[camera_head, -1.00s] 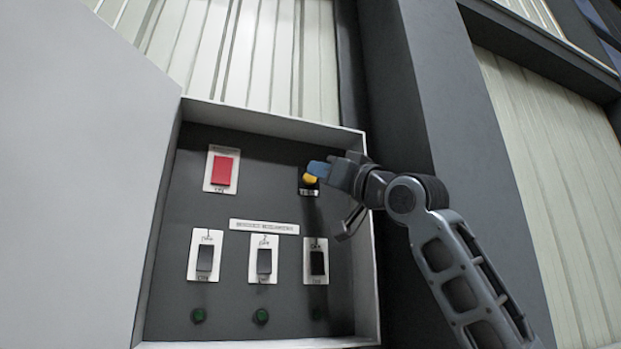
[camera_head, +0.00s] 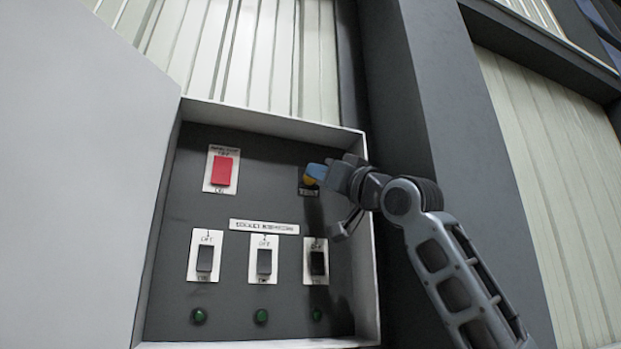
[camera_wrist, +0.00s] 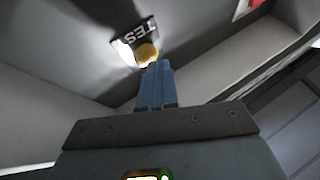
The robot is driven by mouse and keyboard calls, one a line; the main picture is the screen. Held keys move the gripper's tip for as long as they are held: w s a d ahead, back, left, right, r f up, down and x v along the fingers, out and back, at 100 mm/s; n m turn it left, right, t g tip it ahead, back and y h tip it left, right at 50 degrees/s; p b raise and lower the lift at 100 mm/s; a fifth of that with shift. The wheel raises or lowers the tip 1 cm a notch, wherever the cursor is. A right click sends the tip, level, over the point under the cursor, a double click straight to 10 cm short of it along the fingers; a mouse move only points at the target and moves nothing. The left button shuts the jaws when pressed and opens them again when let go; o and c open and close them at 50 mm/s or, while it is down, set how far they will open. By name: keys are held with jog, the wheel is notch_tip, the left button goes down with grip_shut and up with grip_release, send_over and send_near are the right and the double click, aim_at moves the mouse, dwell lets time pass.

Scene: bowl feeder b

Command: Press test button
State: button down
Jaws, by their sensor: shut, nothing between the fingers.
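The yellow test button (camera_head: 309,180) sits on a dark plate lettered TEST at the upper right of the panel (camera_head: 262,193). My gripper (camera_head: 314,170) is shut, with blue fingers and nothing between them. In the head view the fingertips overlap the button and hide part of it. In the wrist view the yellow button (camera_wrist: 147,53) shows just beyond the tips of the blue fingers (camera_wrist: 155,66). The tips are at or very close to the button; I cannot tell whether they touch it.
The panel also carries a red switch (camera_head: 222,171), several black switches such as the middle one (camera_head: 264,262), and green lamps (camera_head: 261,316) below. The box's raised rim (camera_head: 366,240) runs close beside my wrist. The open door (camera_head: 80,190) fills the left.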

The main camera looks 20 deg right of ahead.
jog(key=shift+w, duration=0.35)
dwell(0.3)
jog(key=shift+s, duration=0.85)
jog(key=shift+b, duration=0.3)
jog(key=shift+s+b, duration=0.65)
jog(key=shift+s, duration=1.85)
